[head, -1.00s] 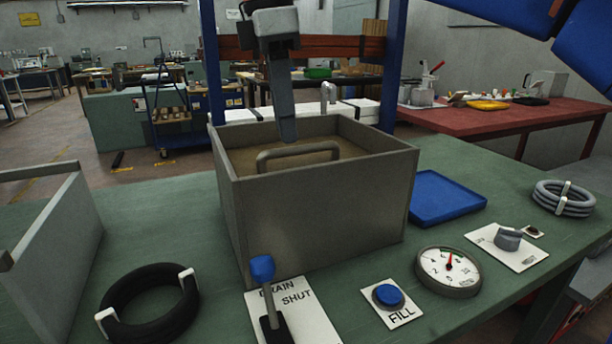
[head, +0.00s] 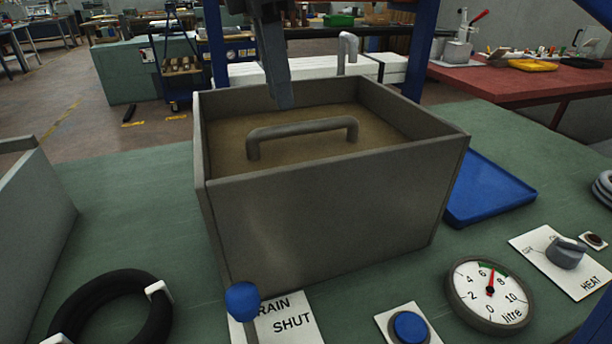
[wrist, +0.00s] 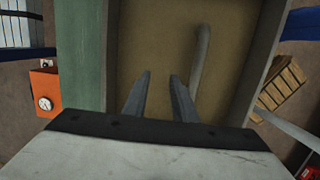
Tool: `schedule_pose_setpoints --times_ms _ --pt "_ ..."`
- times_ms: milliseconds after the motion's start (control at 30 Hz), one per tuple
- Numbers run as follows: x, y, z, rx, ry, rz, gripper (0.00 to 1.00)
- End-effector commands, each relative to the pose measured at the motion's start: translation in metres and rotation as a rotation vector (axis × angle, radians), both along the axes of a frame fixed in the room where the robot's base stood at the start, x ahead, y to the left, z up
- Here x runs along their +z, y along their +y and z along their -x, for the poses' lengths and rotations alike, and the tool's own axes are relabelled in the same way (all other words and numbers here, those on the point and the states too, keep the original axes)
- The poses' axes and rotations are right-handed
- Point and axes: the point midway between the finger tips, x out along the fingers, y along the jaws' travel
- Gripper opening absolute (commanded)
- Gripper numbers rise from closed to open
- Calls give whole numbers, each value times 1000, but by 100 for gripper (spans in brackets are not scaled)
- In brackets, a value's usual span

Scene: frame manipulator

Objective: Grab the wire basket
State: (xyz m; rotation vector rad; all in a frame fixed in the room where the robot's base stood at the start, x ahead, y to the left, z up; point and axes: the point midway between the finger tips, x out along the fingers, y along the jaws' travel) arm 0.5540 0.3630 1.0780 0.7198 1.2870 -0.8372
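A grey metal tank (head: 330,205) stands on the green bench and holds murky brown liquid (head: 225,135). A grey bar handle (head: 303,127) shows above the liquid; it also shows in the wrist view (wrist: 201,58), right of my fingers. No wire mesh of a basket is visible; whatever is under the handle is hidden by the liquid. My gripper (head: 285,104) points down over the tank, behind the handle in the head view. In the wrist view my gripper (wrist: 160,88) has its two fingers apart with nothing between them.
In front of the tank are a blue-knobbed drain lever (head: 243,301), a blue fill button (head: 410,327) and a litre gauge (head: 490,294). A black hose coil (head: 112,310) lies at left. A blue tray (head: 490,190) lies right of the tank. A grey bin wall (head: 35,215) stands far left.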

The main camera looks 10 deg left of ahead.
Motion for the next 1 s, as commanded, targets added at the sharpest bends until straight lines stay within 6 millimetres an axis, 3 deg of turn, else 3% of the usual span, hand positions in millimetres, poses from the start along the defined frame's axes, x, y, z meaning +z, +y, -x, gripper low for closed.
schedule_pose_setpoints --times_ms 300,667,1000 --pt "-54 -8 -4 -1 1 2 25" --pt "-80 -11 -7 -1 1 2 25" --pt "-119 -16 -10 -1 0 0 25"
